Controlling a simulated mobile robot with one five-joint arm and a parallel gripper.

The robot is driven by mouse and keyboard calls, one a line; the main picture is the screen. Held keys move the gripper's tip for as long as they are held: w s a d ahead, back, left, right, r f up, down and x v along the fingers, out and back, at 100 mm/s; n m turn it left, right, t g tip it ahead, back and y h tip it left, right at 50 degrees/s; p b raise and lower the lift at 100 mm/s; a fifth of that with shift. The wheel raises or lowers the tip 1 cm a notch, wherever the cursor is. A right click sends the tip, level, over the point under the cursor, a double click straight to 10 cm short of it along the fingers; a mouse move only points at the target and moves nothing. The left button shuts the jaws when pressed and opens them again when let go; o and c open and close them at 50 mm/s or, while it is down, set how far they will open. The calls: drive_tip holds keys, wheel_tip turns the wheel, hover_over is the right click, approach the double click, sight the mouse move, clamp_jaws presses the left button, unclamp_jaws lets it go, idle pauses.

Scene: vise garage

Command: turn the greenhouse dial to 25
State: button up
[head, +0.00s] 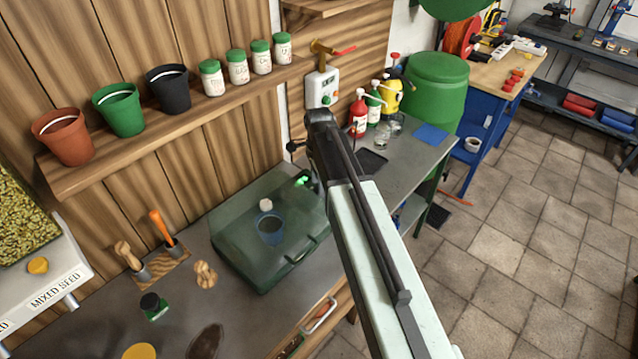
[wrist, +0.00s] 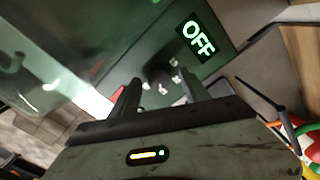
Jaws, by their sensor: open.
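The greenhouse (head: 262,262) is a dark green translucent box on the grey bench in the head view, with a small green glow at its right end. In the wrist view its panel carries a display reading "OFF" (wrist: 198,38) in green. The dial (wrist: 158,77) is a small dark knob with pale marks around it, just below and left of the display. My gripper (wrist: 163,91) is open, with one finger on each side of the dial in the picture. I cannot tell whether the fingers touch it. In the head view my arm hides the dial.
Inside the greenhouse are a blue pot (head: 270,230) and a pale lump. A shelf (head: 175,125) with pots and jars runs above it. A red bottle (head: 358,114) and other bottles stand right of my arm. The tiled floor (head: 540,230) at right is clear.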

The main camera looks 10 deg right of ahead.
wheel_tip(320, 180, up, 7)
drive_tip(key=p, duration=0.6)
